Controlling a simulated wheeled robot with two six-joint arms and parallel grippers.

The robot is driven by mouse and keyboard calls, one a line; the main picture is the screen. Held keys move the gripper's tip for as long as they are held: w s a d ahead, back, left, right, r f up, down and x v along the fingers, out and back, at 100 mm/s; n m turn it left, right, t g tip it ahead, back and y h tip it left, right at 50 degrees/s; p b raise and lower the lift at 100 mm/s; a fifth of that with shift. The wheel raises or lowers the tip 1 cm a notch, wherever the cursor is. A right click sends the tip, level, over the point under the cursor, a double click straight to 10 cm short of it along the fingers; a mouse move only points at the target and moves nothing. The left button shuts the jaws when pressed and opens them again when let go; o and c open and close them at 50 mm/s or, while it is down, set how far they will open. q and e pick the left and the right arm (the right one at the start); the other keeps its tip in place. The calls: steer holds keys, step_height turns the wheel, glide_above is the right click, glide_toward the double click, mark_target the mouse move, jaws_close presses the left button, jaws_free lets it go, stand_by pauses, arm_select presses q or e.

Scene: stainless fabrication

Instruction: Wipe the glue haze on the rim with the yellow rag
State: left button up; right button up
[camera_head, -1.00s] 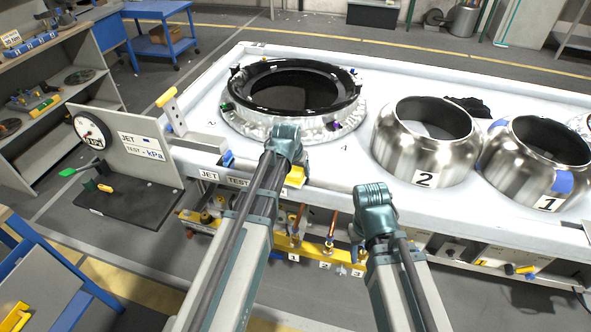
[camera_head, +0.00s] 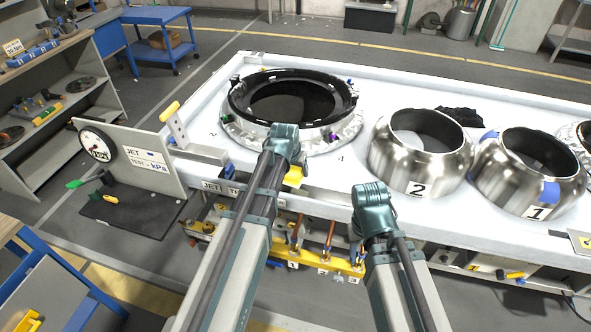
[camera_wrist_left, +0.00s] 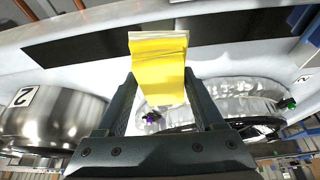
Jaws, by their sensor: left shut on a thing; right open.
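The yellow rag (camera_wrist_left: 158,68) is pinched in my left gripper (camera_wrist_left: 160,98), which is shut on it. In the head view a corner of the rag (camera_head: 294,176) shows beside my left wrist, by the bench's front edge. A large round foil-skirted part (camera_head: 341,137) with a black upper rim (camera_head: 240,104) stands just beyond the left gripper; its skirt also shows in the left wrist view (camera_wrist_left: 240,90). I cannot make out glue haze on any rim. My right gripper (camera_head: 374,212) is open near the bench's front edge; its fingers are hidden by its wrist.
Steel bowls marked 2 (camera_head: 404,166) and 1 (camera_head: 512,182) stand to the right on the white bench (camera_head: 350,178). A dark cloth (camera_head: 462,116) lies behind them. A gauge panel (camera_head: 140,160) stands at left.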

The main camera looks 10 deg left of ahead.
arm_select(q)
step_height(320, 180, up, 3)
steer(key=p, duration=0.3)
stand_by(0.4)
